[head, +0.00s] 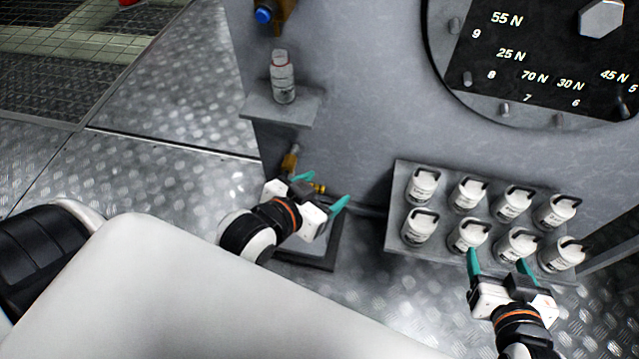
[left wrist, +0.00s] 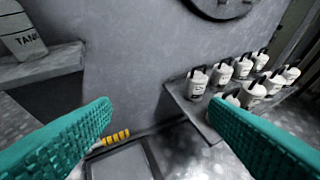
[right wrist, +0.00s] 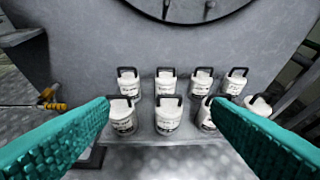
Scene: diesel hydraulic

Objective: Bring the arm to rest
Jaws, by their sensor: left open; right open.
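My left gripper (head: 322,190) has teal fingers and is open and empty. In the head view it hangs in front of the grey wall, below the small shelf and left of the canister rack. Its spread fingers also show in the left wrist view (left wrist: 160,130). My right gripper (head: 501,262) is open and empty, just in front of the front row of white canisters (head: 467,235). In the right wrist view (right wrist: 165,125) its fingers frame the canisters, with nothing held between them. I cannot tell whether a fingertip touches a canister.
A rack (head: 396,228) holds several white canisters with black handles. A small shelf (head: 262,108) carries a white bottle (head: 283,78). A brass valve (head: 290,160) and a dark square tray (head: 325,258) lie near my left gripper. A large dial (head: 560,85) is above. Metal floor (head: 190,165) is open at left.

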